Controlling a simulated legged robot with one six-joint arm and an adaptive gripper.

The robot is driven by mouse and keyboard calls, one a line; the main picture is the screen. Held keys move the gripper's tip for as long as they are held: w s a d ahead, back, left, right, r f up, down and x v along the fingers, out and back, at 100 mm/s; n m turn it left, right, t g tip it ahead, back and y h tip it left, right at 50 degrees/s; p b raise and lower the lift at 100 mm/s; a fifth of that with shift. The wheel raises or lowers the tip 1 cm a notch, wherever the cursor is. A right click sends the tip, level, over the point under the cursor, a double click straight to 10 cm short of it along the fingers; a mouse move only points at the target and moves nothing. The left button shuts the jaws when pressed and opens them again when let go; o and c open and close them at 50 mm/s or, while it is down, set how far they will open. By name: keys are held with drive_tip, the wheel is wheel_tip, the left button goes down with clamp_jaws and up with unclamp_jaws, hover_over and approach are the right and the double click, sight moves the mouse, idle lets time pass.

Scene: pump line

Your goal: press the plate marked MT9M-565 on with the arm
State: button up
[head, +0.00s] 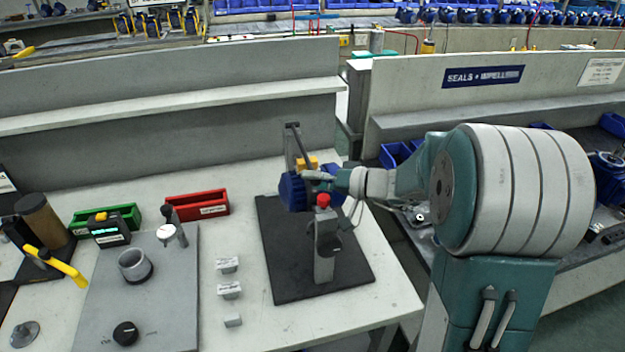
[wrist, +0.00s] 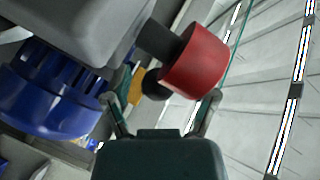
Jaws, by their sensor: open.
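Small grey blocks with pale label faces, (head: 227,264) and (head: 229,290), lie on the bench; a smaller plain one (head: 233,320) is in front of them. Their print is too small to read, so I cannot tell which, if any, is the plate marked MT9M-565. My gripper (head: 328,174) is beside the pump, behind the cap. In the wrist view, my gripper (wrist: 163,102) has its fingers apart, with the red cap (wrist: 195,62) and pump (wrist: 50,92) ahead.
A grey board (head: 185,290) with a cup (head: 135,264) and a black knob (head: 125,333) lies left. Red (head: 197,205) and green (head: 125,214) bins stand behind it. A yellow-handled tool (head: 62,268) is at far left. The bench's right edge is close to the mat.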

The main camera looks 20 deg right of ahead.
drive_tip(key=shift+w+d, duration=0.15)
drive_tip(key=shift+d, duration=0.2)
drive_tip(key=shift+c, duration=0.3)
clamp_jaws()
drive_tip(key=shift+a, duration=0.15)
